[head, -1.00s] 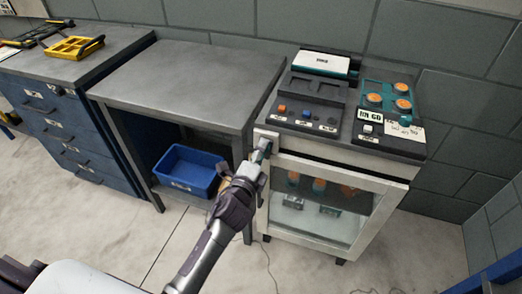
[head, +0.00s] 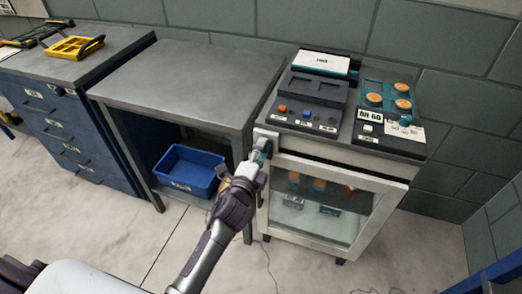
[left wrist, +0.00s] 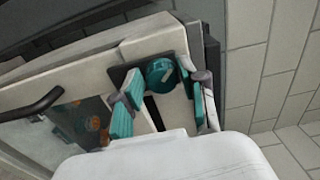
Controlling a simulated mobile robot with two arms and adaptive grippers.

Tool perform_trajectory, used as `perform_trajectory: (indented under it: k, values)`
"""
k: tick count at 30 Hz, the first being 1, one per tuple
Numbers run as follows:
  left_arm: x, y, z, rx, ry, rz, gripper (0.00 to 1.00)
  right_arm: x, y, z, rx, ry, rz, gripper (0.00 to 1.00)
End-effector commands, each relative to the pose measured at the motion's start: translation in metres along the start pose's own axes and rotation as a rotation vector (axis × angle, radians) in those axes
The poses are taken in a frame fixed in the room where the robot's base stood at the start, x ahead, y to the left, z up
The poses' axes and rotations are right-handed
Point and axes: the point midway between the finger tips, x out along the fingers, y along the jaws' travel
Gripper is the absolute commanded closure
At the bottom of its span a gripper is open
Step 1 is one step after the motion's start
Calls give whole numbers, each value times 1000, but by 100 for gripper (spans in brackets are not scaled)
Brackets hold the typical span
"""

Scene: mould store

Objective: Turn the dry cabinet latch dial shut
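The dry cabinet (head: 343,229) stands right of the bench, with a pale-framed glass door; in the head view the door looks closed. In the left wrist view its teal latch dial (left wrist: 160,72) sits on a dark plate near the door's edge, with a pale mark on its face. My left gripper (head: 262,153) is at the cabinet's upper left corner and mostly hides the dial in the head view. In the left wrist view its teal-padded fingers (left wrist: 161,88) are spread on either side of the dial, seemingly with small gaps. My right gripper is out of view.
A dark panel with buttons and a teal tray of orange discs (head: 372,87) are on top of the cabinet. A grey bench (head: 200,80) stands left, with a blue bin (head: 188,171) below. A dark door handle (left wrist: 32,105) shows in the wrist view.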

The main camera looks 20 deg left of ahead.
Motion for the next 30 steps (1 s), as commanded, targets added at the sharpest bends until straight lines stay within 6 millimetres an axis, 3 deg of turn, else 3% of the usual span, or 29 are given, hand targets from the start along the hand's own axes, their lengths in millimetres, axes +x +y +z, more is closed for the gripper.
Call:
perform_trajectory:
  k: [10, 14, 24, 30]
  values:
    - [0, -1, 0, 2, 0, -1, 43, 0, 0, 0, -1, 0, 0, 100]
    - [-10, 1, 0, 2, 0, 1, 43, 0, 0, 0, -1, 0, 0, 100]
    - [-78, 1, 0, 1, 0, 2, 43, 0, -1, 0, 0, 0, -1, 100]
    - [-109, 1, 0, 0, -1, 2, 43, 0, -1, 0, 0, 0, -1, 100]
